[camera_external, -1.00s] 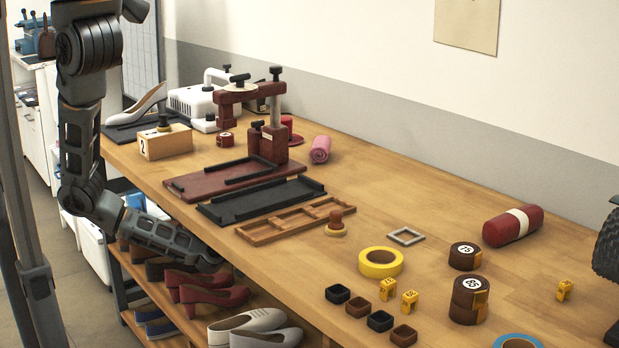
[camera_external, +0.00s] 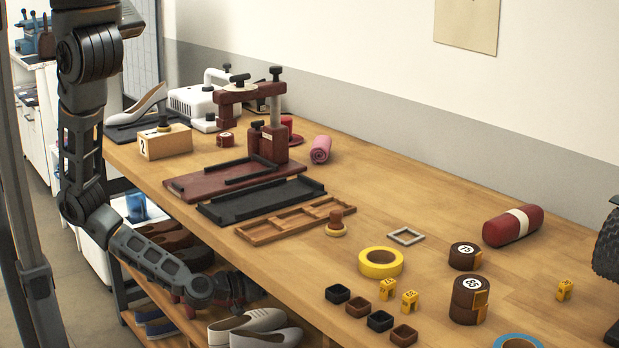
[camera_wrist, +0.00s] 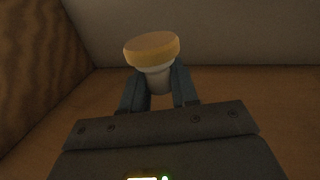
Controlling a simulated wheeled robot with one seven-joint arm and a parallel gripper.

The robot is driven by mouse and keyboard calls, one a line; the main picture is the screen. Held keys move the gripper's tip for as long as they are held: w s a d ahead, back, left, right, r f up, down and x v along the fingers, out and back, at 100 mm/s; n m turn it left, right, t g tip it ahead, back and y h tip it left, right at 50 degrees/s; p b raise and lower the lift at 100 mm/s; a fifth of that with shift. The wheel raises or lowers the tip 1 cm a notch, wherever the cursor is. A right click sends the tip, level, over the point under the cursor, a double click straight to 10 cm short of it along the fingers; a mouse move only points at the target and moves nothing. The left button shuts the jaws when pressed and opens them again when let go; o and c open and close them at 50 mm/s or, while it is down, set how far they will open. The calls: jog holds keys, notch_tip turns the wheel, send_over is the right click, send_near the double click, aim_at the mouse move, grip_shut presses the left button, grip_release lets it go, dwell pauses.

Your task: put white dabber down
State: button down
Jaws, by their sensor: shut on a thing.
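The white dabber (camera_wrist: 152,50) is in the wrist view, with a round tan-yellow pad on top and a white neck below. My gripper (camera_wrist: 158,88) is shut on its white part, a finger on each side. The pad points up and away from the gripper in that view. In the external view my arm's end hangs low by the shoe shelf, below the workbench top (camera_external: 420,200). The fingers and the white dabber cannot be made out there. A different dabber with a red-brown knob (camera_external: 336,222) stands on the bench.
A wooden divided tray (camera_external: 262,237), a yellow tape ring (camera_external: 381,275) and several small square cups (camera_external: 338,294) stand near the front edge. The bench is bare between the pink roll (camera_external: 320,149) and the red roll (camera_external: 513,226). Shoes (camera_external: 248,322) sit on the shelf beneath.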

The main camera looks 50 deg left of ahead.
jog(key=s+d+r+m+g+h+b, duration=0.1)
jog(key=s+d+r+m+g+h, duration=0.15)
jog(key=s+d, duration=0.65)
jog(key=s+d+r+m+g+h+b, duration=0.1)
jog(key=s+d+r+m+h, duration=0.15)
jog(key=s+d, duration=0.7)
notch_tip(320, 180, up, 24)
jog(key=n+t+y+p, duration=0.2)
jog(key=n+y+p, duration=0.1)
jog(key=p, duration=0.1)
jog(key=shift+a+r+n+t, duration=0.25)
jog(key=shift+a+n+t, duration=0.1)
jog(key=shift+n, duration=0.05)
jog(key=shift+a, duration=0.1)
jog(key=w+a+f, duration=0.2)
jog(key=w, duration=0.1)
jog(key=w+a+f+p, duration=0.1)
jog(key=w+a+f, duration=0.1)
jog(key=w, duration=0.1)
jog(key=w+a+f+p, duration=0.1)
jog(key=w+a+f, duration=0.1)
jog(key=w+f, duration=0.1)
jog(key=shift+w+a, duration=0.15)
jog(key=shift+w, duration=0.1)
jog(key=shift+f, duration=1.85)
